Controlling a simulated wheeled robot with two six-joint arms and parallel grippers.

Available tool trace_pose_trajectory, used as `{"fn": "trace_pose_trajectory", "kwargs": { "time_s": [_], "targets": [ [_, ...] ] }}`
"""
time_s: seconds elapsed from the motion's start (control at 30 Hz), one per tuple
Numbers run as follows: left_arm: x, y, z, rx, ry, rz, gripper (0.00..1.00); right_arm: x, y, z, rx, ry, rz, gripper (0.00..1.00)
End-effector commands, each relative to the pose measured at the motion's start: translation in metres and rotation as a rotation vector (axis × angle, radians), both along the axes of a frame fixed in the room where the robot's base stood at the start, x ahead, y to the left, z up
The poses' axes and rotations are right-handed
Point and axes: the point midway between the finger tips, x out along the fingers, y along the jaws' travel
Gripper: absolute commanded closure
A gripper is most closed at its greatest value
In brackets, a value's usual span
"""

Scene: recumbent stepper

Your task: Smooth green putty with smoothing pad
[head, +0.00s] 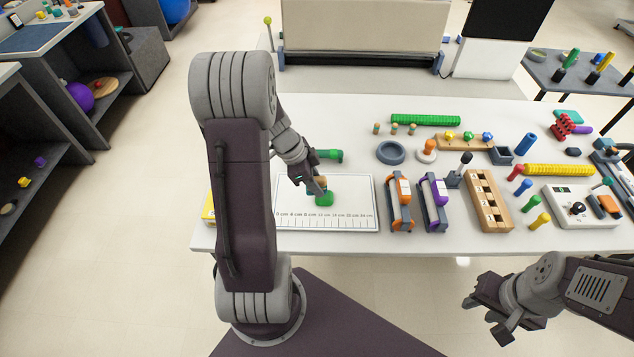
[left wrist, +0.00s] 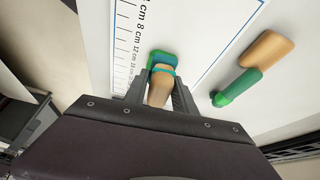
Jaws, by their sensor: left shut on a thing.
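My left gripper (head: 318,188) is shut on the smoothing pad, which has a tan handle (left wrist: 159,90) and a teal base (left wrist: 163,69). The green putty (head: 324,199) is a small block on the white ruled board (head: 350,190). In the left wrist view the putty (left wrist: 157,56) shows just beyond the pad's teal base, and the pad partly covers it. The pad is at the putty, but I cannot tell whether they touch. My right gripper (head: 490,312) is open and empty, in front of the table at lower right.
A green tool with a tan handle (left wrist: 250,70) lies beside the pad; its green end (head: 328,154) shows behind the board. Orange (head: 400,203) and purple (head: 434,203) grip trainers stand right of the board. Pegs and blocks fill the table's right side.

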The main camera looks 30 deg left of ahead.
Motion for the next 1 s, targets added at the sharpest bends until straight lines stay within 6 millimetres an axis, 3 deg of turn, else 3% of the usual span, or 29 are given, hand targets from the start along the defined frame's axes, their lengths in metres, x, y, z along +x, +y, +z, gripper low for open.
{"fn": "trace_pose_trajectory", "kwargs": {
  "time_s": [1.0],
  "targets": [
    [0.000,0.000,-0.005,0.000,0.000,0.000,1.00,0.000,0.000,-0.011,0.000,0.000,0.000,0.64]
  ]
}}
